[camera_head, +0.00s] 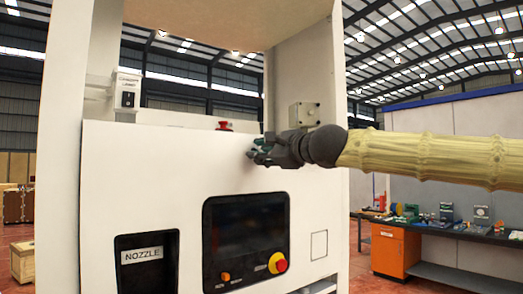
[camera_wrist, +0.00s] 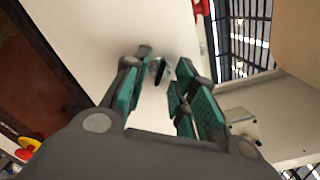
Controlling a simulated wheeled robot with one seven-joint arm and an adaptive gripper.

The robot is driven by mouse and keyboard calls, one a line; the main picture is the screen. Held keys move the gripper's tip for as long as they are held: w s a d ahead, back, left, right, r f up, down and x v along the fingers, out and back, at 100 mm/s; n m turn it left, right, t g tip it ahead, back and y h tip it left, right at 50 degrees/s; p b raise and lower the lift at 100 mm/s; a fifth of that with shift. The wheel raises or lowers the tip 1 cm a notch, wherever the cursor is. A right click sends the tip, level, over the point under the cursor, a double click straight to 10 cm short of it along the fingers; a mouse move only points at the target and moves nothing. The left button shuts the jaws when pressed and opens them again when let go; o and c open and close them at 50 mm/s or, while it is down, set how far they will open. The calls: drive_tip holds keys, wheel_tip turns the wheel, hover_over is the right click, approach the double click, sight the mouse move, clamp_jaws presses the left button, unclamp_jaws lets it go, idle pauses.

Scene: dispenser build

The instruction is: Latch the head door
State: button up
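The white front panel (camera_head: 190,165) of the dispenser spans the machine below the open bay; I cannot tell which part of it is the head door. A small silver latch knob with a dark bar (camera_wrist: 159,71) sits on the white surface in the wrist view. My gripper (camera_head: 258,152) reaches in from the right, close to the panel's upper part. In the wrist view my gripper (camera_wrist: 165,62) is open, with teal-padded fingers on either side of the knob. I cannot tell whether they touch it. In the head view the gripper hides the knob.
A dark screen panel (camera_head: 245,235) with a red and yellow stop button (camera_head: 278,263) is below my gripper. A nozzle slot (camera_head: 147,270) is at lower left. A red knob (camera_head: 224,126) and a grey box (camera_head: 304,115) stand near the panel's top edge. A workbench (camera_head: 440,232) stands right.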

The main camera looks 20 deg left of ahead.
drive_tip(key=shift+c, duration=0.2)
drive_tip(key=shift+a, duration=0.1)
clamp_jaws()
drive_tip(key=shift+m+b, duration=1.9)
drive_tip(key=shift+m, duration=3.5)
drive_tip(key=shift+o, duration=0.2)
unclamp_jaws()
